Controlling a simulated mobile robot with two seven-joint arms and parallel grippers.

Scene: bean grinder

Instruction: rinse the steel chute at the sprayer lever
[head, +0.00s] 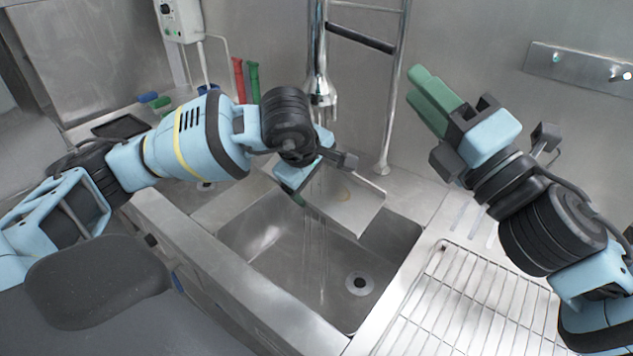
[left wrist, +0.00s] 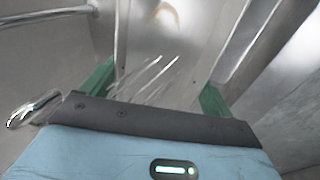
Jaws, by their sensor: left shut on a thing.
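The steel chute (head: 357,212) is tilted over the sink (head: 262,232), below the sprayer (head: 320,88). My left gripper (head: 296,184) is shut on the chute's near left end. In the left wrist view the chute (left wrist: 185,55) lies between the green fingers (left wrist: 155,90). A yellow-brown stain shows on the chute's inner face in both views. Thin water streaks cross the chute and fall into the sink. The sprayer's lever is not clear to see. My right gripper (head: 428,98) is raised right of the sprayer, empty, its green fingers together.
A wire rack (head: 470,300) lies on the counter right of the sink. Red (head: 238,80) and green (head: 253,82) handles stand at the back left. A dark tray (head: 120,127) lies on the left counter. A vertical pipe (head: 392,110) rises behind the sink.

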